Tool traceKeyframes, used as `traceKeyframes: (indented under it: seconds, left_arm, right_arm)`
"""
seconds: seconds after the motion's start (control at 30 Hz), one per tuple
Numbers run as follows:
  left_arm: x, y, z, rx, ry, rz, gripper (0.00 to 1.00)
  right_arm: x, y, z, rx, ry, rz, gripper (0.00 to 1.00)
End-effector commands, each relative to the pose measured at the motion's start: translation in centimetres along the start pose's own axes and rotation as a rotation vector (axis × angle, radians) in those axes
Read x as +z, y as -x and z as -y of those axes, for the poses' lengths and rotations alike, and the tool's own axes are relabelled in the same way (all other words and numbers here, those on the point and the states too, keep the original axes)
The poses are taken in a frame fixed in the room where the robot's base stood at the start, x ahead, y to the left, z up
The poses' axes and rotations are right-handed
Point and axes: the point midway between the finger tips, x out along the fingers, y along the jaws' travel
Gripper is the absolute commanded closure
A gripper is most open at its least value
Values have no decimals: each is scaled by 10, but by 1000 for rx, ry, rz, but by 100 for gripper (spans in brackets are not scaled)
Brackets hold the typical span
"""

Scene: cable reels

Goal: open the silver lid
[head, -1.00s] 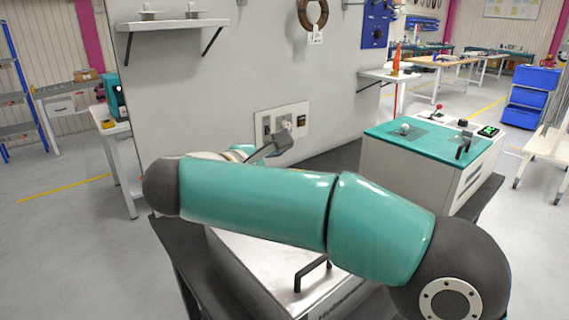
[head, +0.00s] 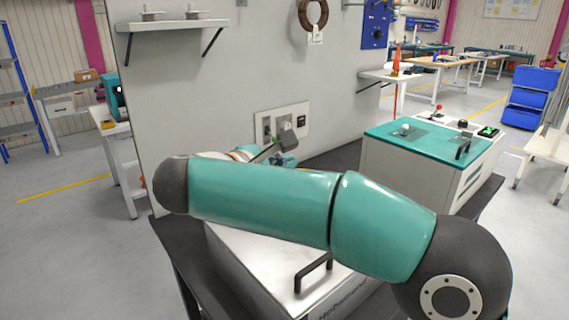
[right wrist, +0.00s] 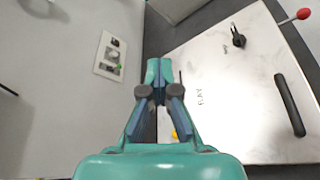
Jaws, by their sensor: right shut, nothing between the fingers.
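The silver lid (head: 262,258) is a flat metal top on a box at the bottom middle of the head view, and it lies flat. Its black bar handle (head: 313,273) stands near the front edge; the handle (right wrist: 290,105) is at the right in the right wrist view. My right arm crosses in front of the lid and hides its rear part. My right gripper (right wrist: 158,94) is shut and empty, over the lid's left edge in the right wrist view, away from the handle. In the head view it is mostly hidden behind my arm. My left gripper is not in view.
A grey wall panel with a switch plate (head: 297,118) stands behind the lid. A teal-topped cabinet (head: 385,131) is at the right. A black knob (right wrist: 238,38) sits on the lid's surface. A red ball lever (right wrist: 300,14) shows at the upper right.

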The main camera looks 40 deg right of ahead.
Motion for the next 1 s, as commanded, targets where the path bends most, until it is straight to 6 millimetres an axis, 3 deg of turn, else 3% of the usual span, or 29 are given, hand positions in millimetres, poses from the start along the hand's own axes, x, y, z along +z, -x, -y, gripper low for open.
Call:
traceKeyframes:
  seconds: [0.1, 0.33, 0.73, 1.0]
  left_arm:
    - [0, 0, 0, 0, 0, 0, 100]
    - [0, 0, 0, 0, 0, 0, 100]
    - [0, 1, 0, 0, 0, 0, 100]
    - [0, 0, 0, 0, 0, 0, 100]
  right_arm:
    - [0, 0, 0, 0, 0, 0, 99]
    - [0, 0, 0, 0, 0, 0, 61]
    - [0, 4, 0, 0, 0, 1, 61]
    - [0, 44, 0, 2, -1, -3, 61]
